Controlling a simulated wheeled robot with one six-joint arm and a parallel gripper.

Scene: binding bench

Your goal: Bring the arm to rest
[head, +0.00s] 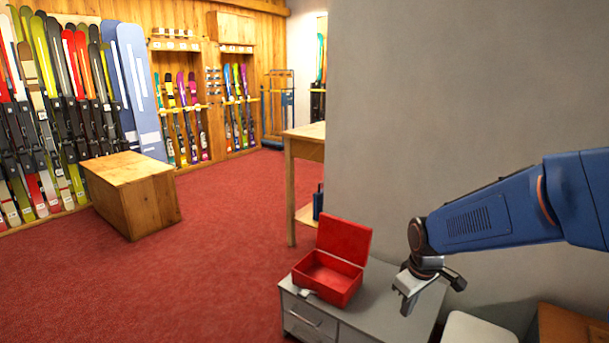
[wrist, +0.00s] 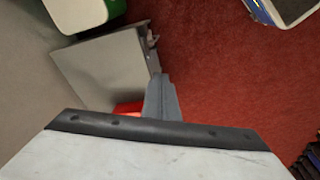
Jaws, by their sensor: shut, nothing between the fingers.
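My blue arm reaches in from the right in the head view, and my gripper (head: 407,300) points down above the grey cabinet (head: 388,318). It is shut and empty. It is to the right of an open red box (head: 330,283) that stands on the cabinet top with its lid raised. In the wrist view my gripper (wrist: 162,95) shows at the middle, beside the cabinet (wrist: 105,68). Part of the red box (wrist: 129,107) shows there, mostly hidden behind the gripper body.
A grey wall (head: 430,110) stands close behind the arm. A wooden table (head: 305,145) is behind the cabinet. A wooden block bench (head: 130,190) stands at left before racks of skis (head: 70,100). The red carpet (head: 200,275) at front left is clear.

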